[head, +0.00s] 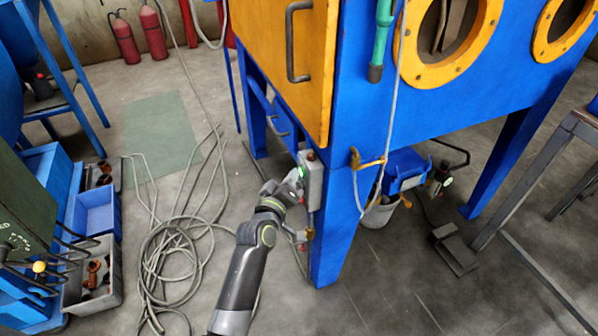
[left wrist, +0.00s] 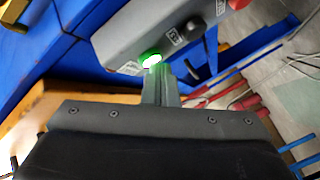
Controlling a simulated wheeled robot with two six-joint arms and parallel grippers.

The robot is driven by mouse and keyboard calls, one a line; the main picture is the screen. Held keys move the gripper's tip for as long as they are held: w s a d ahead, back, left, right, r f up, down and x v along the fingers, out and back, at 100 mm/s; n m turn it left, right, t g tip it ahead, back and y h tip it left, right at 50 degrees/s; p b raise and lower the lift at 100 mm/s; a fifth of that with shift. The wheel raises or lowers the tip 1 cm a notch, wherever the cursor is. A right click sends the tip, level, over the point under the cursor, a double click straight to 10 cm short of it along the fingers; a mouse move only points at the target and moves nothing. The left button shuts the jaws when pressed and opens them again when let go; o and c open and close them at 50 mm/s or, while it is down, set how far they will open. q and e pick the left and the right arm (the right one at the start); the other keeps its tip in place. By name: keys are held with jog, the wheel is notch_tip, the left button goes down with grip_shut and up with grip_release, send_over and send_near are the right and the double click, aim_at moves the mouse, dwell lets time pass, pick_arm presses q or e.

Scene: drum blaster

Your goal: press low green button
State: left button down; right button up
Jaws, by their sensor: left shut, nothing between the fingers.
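The green button (left wrist: 151,59) glows on the face of a grey control box (left wrist: 150,25) in the left wrist view. In the head view the grey control box (head: 314,182) is mounted beside the blue cabinet's front leg, with a green glow by my gripper. My left gripper (left wrist: 160,78) is shut and empty, with its fingertips right at the green button's edge. I cannot tell whether they touch it. In the head view my left gripper (head: 293,180) is against the front of the box and hides part of it. My right gripper is not in view.
A red button (left wrist: 238,3) and a dark switch (left wrist: 188,28) sit on the same box. The blue blasting cabinet (head: 355,110) with an orange door (head: 285,60) stands above. Coiled cable (head: 170,250) lies on the floor at left. Bins (head: 95,280) stand further left.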

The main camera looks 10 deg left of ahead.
pick_arm(q)
jog(key=shift+a, duration=0.1)
jog(key=shift+s+a, duration=0.45)
jog(key=shift+a, duration=0.15)
jog(key=s+a, duration=0.1)
jog(key=a, duration=0.1)
jog(key=s+a, duration=0.2)
jog(key=shift+a, duration=0.1)
dwell(0.5)
jog(key=shift+w, duration=0.1)
dwell(0.6)
